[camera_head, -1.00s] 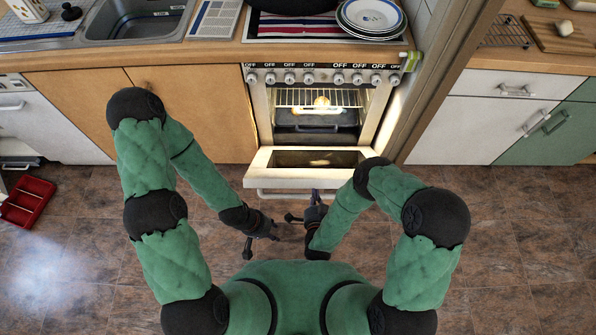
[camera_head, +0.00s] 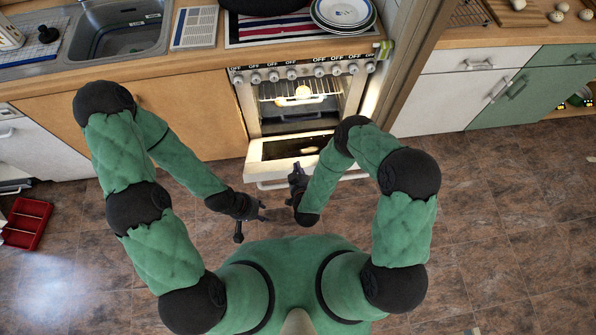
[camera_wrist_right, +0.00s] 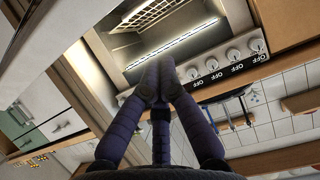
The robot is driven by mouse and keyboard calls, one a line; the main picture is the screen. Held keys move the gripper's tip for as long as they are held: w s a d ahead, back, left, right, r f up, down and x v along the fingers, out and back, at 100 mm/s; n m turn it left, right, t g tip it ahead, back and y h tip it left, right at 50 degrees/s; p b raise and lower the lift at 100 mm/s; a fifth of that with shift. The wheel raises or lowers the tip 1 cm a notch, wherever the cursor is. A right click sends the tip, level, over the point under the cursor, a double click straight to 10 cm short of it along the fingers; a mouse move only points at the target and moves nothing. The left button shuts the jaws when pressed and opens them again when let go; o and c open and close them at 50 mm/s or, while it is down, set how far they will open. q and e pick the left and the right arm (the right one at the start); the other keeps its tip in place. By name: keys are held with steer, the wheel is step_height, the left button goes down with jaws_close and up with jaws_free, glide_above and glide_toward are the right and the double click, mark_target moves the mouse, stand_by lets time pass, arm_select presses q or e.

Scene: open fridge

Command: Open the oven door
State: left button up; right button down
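The oven (camera_head: 300,75) is lit inside, and its door (camera_head: 262,172) hangs open, folded down toward me. Its inner glass faces up. My right gripper (camera_head: 296,170) is just in front of the door's outer edge. In the right wrist view its two dark fingers (camera_wrist_right: 161,75) come together at the tips with nothing visible between them. I cannot tell whether it touches the door. My left gripper (camera_head: 255,220) is lower and to the left, over the floor, with its fingers spread and empty, apart from the door.
A wire rack (camera_head: 290,88) and a dark tray (camera_head: 290,112) are in the oven. Wooden cabinets (camera_head: 190,120) flank it on the left, a wall post (camera_head: 410,70) on the right. A red tray (camera_head: 28,222) lies on the floor at left. The floor around me is mostly clear.

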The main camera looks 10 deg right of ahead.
steer(key=b+x, duration=0.1)
steer(key=x, duration=0.5)
steer(key=shift+w+f, duration=0.25)
steer(key=shift+s+f+b, duration=0.45)
steer(key=shift+s+f, duration=0.45)
steer(key=shift+s, duration=0.15)
arm_select(q)
steer(key=shift+f, duration=1.25)
arm_select(e)
steer(key=shift+s+d+f, duration=0.1)
steer(key=shift+s+f, duration=0.35)
steer(key=shift+s, duration=0.05)
